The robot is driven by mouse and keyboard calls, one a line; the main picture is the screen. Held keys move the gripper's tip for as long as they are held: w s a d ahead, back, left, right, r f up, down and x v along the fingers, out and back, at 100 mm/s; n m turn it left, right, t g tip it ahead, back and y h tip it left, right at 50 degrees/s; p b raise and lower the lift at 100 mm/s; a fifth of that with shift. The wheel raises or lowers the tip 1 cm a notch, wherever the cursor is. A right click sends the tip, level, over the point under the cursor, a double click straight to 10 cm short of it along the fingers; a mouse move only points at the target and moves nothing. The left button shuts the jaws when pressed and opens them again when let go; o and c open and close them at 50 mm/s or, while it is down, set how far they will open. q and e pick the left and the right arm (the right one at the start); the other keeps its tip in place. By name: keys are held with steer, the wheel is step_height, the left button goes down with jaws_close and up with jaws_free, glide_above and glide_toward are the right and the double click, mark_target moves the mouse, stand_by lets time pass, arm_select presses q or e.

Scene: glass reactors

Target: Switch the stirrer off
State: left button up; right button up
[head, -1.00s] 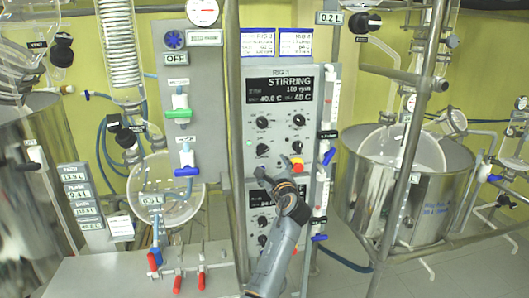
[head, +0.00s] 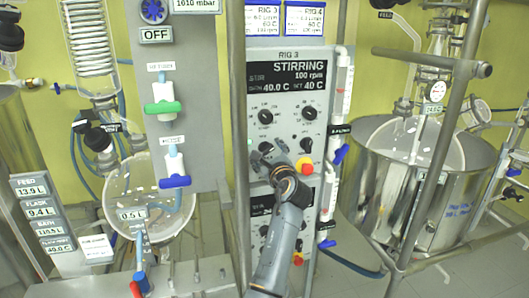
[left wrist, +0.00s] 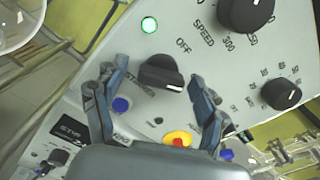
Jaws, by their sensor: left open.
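The stirrer knob (left wrist: 160,72) is black with a white mark at its right end, on the grey panel. OFF is printed to its upper right. My left gripper (left wrist: 158,82) is open, with one finger on each side of the knob; I cannot tell whether they touch it. In the head view, my left gripper (head: 266,156) is at the lower left knob of the RIG 3 panel (head: 285,93) and hides much of that area. The display (head: 287,77) reads STIRRING, 100 rpm. A green lamp (left wrist: 149,25) is lit. My right gripper is out of view.
A red-and-yellow button (left wrist: 179,140) sits close to the gripper; it also shows in the head view (head: 305,166). Valve pipes stand beside the panel, and a steel vessel (head: 440,195) stands right.

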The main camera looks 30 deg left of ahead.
arm_select(q)
steer(key=shift+s+d+r, duration=0.1)
steer(key=shift+d+r, duration=0.05)
steer(key=shift+d, duration=0.05)
steer(key=shift+c, duration=1.3)
steer(key=c, duration=0.9)
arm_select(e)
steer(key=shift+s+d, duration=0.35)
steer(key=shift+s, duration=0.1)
